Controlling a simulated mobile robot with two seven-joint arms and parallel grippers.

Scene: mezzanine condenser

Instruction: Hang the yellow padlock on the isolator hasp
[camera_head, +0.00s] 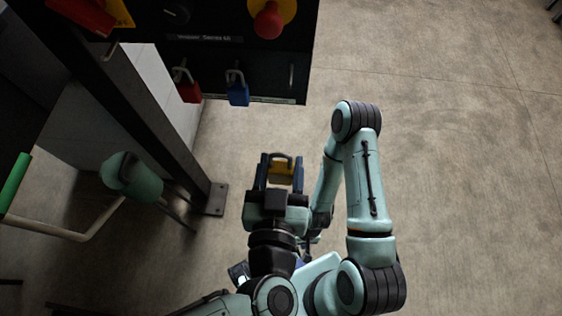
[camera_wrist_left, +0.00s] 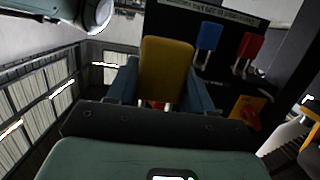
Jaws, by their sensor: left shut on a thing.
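My left gripper (camera_head: 281,160) is shut on the yellow padlock (camera_head: 281,172). In the left wrist view the yellow padlock's body (camera_wrist_left: 166,70) fills the space between the fingers. A red handle (camera_head: 80,15) beside a yellow plate (camera_head: 119,12) is at the upper left, with a small pale loop (camera_head: 108,51) below. I cannot tell whether that loop is the isolator hasp. My right gripper cannot be made out.
A red padlock (camera_head: 188,90) and a blue padlock (camera_head: 237,93) hang along the black panel's (camera_head: 262,65) lower part. A red knob (camera_head: 267,24) on yellow protrudes above them. A dark post (camera_head: 140,110) stands left, near a green-ended rail (camera_head: 15,183). Floor to the right is clear.

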